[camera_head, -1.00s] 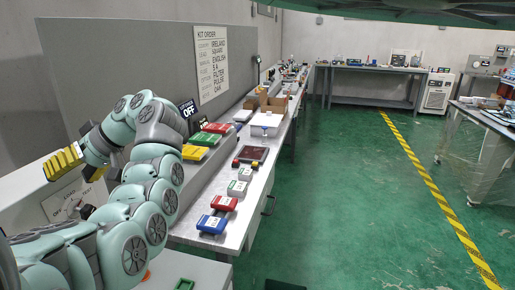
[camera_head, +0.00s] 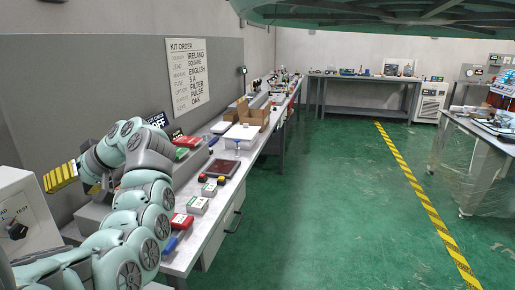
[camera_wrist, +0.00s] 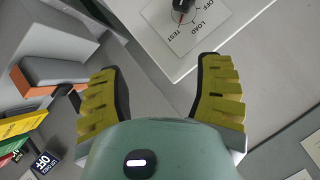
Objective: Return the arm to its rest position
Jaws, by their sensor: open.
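My arm is folded at the left of the head view. My gripper (camera_head: 75,178) has yellow ridged fingers and is at the far left, above the bench end and next to a white box with a knob (camera_head: 18,228). In the wrist view my gripper (camera_wrist: 158,95) is open, its two yellow fingers well apart with nothing between them. Beyond the fingers the wrist view shows the white box's dial panel (camera_wrist: 190,22), marked OFF, LOAD and TEST. The fingers look clear of the box, though the exact gap cannot be told.
A kit order sheet (camera_head: 187,75) hangs on the grey partition. The green floor (camera_head: 330,215) to the right is open, with a yellow-black stripe (camera_head: 420,195).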

